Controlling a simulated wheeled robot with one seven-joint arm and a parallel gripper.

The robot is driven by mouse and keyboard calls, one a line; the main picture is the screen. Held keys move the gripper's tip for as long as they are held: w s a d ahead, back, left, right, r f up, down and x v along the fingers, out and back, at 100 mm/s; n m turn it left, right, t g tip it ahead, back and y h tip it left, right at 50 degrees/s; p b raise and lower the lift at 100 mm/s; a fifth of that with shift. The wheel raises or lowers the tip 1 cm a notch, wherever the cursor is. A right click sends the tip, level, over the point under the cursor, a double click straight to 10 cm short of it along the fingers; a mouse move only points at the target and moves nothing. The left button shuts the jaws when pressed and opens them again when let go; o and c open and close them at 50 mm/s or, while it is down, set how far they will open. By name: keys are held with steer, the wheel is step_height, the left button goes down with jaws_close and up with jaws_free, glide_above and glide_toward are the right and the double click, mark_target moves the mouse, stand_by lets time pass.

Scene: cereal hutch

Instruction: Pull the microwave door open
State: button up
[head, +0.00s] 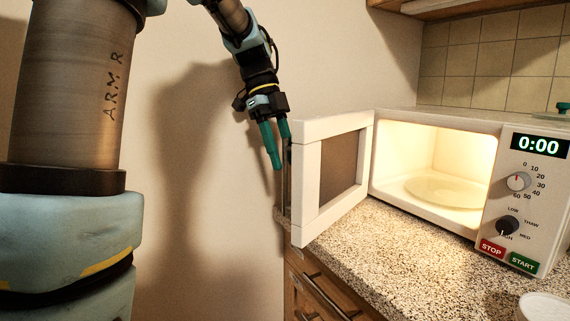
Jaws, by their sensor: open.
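The white microwave (440,115) stands on the speckled counter with its inside lit and a round plate (445,191) in it. Its door (307,230) is swung wide open, hinged at the left of the cavity and standing out toward the front left. My gripper (279,160) points down at the door's outer left side, close to its free edge. Its two green fingers are apart with nothing seen between them. One finger lies close to the door; I cannot tell whether it touches. The door's outer face is mostly hidden.
The counter (410,265) is clear in front of the microwave. A white round container (543,306) stands at the lower right. Wooden drawers (325,290) lie below the counter. A plain wall (190,120) is behind my arm. A green-topped object (563,107) sits on the microwave.

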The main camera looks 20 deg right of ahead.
steer(key=v, duration=0.5)
steer(key=shift+w+r, duration=0.1)
steer(key=shift+r, duration=0.1)
steer(key=s+a+f+n+t+y+p, duration=0.1)
steer(key=s+a+f+n+t+p, duration=0.1)
steer(key=a+f+n, duration=0.8)
steer(key=s+a+f+n+t+y+p, duration=0.1)
steer(key=s+a+f+n+t, duration=0.2)
steer(key=a+f+n, duration=0.7)
steer(key=s+f+n, duration=0.1)
steer(key=n, duration=0.7)
steer(key=shift+s+a+f+p, duration=0.3)
steer(key=shift+s+a+p, duration=0.05)
steer(key=shift+s+p, duration=0.05)
steer(key=shift+d, duration=0.1)
